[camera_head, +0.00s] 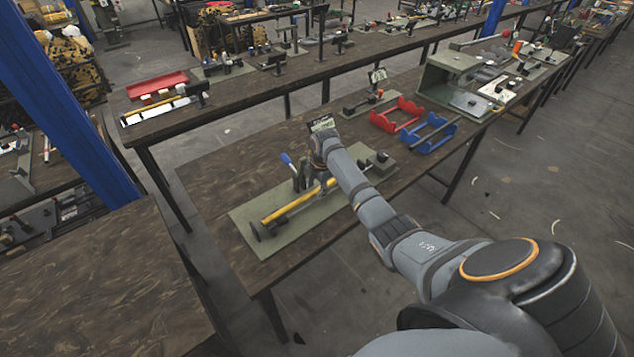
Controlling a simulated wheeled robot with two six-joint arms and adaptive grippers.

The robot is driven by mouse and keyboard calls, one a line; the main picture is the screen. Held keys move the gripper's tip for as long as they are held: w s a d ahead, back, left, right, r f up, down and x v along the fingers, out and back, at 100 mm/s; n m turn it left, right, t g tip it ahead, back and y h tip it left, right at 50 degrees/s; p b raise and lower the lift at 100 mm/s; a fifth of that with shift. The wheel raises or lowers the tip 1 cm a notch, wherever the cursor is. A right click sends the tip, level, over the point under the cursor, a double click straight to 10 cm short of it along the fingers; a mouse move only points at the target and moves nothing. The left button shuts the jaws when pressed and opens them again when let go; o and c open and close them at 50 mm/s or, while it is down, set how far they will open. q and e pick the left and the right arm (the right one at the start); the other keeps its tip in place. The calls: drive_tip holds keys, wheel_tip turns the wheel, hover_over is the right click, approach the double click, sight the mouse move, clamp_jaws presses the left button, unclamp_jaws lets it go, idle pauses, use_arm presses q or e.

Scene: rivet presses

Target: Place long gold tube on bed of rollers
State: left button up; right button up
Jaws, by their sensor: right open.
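A long gold tube (290,205) lies lengthwise along a fixture on a flat green plate (262,243) on the near table. A dark round end piece stands at its lower-left end. My right arm reaches in from the lower right across the plate. My right gripper (308,181) is open beside the tube's upper part; its fingertips are small and partly hidden, so I cannot tell whether they touch the tube. A blue stand (448,129) and a red stand (408,104) with dark rods lie to the right; I cannot tell which thing is the bed of rollers. My left gripper is not in view.
A blue-handled lever (287,160) rises behind the tube. A green box-shaped frame (448,75) stands farther right on the table. A second table behind holds a red tray (157,86) and another yellow tube. The near table's left part (225,170) is clear.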

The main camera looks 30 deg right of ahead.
wheel_tip(320, 180, up, 12)
drive_tip(key=s+b, duration=0.1)
drive_tip(key=s, duration=0.1)
drive_tip(key=shift+f, duration=0.25)
drive_tip(key=shift+s+f, duration=0.1)
